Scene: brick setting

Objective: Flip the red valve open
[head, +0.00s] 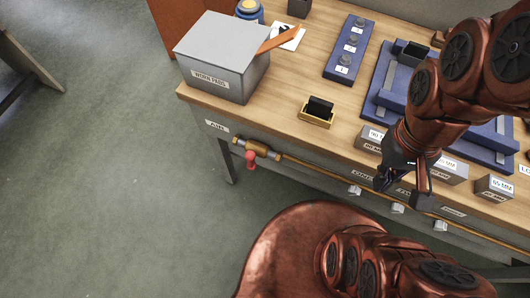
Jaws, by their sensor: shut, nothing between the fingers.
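The red valve handle (251,159) hangs down from a brass valve body (256,148) at the left end of a thin brass pipe along the bench's front, below the "AIR" label (216,125). The handle points downward, across the pipe's line. My gripper (384,184) is well to the right of the valve, at the bench's front edge, pointing down. It is shut and empty, and apart from the valve. My wrist hides part of the bench behind it.
A grey "WORN PADS" box (219,60) stands on the bench's left corner. Small pale fittings (355,190) line the front. Floor left of the valve is clear.

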